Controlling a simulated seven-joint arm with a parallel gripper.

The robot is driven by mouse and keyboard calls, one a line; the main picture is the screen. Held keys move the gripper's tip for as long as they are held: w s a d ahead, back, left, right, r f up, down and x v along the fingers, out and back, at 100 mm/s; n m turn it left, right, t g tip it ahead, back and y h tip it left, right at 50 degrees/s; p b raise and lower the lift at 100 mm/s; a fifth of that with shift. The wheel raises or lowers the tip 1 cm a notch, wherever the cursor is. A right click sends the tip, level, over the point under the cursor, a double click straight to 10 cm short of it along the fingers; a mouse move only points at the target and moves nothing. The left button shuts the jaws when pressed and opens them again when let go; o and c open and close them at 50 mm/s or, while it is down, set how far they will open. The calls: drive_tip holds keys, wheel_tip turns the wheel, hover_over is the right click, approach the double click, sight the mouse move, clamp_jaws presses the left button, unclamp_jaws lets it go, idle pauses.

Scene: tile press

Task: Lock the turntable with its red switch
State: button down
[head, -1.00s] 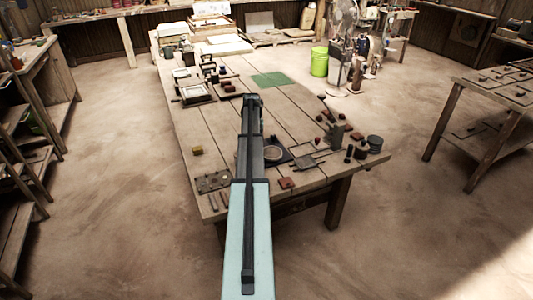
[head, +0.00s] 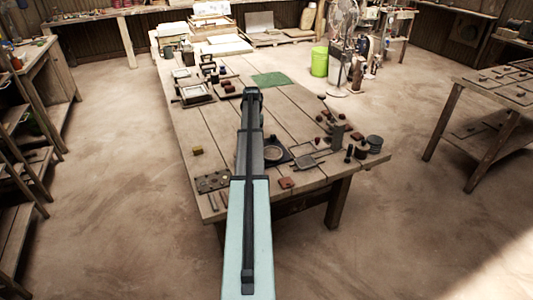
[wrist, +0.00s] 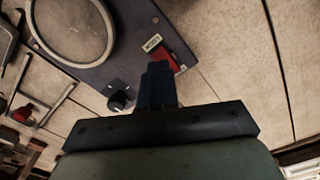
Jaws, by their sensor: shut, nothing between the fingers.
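The turntable shows in the wrist view as a dark blue-grey base (wrist: 112,48) with a round pale platter (wrist: 75,25) at upper left. Its red switch (wrist: 168,57) is near the base's right edge, next to a small white label (wrist: 152,42) with lettering. My gripper (wrist: 160,68) is shut and empty, its fingertips at the red switch and partly covering it. I cannot tell whether they touch it. In the head view the turntable (head: 275,154) is beside my arm, partly hidden by it, and the gripper is hidden.
A black knob (wrist: 120,97) sits on the base left of my fingers. In the head view, a wooden table (head: 215,130) carries a dark cylinder (head: 374,142), a red block (head: 286,183) and a green mat (head: 270,80). Bare planks lie right of the switch.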

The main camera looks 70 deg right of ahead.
wheel_tip(320, 180, up, 4)
drive_tip(key=shift+f, duration=0.1)
idle(0.4)
idle(0.5)
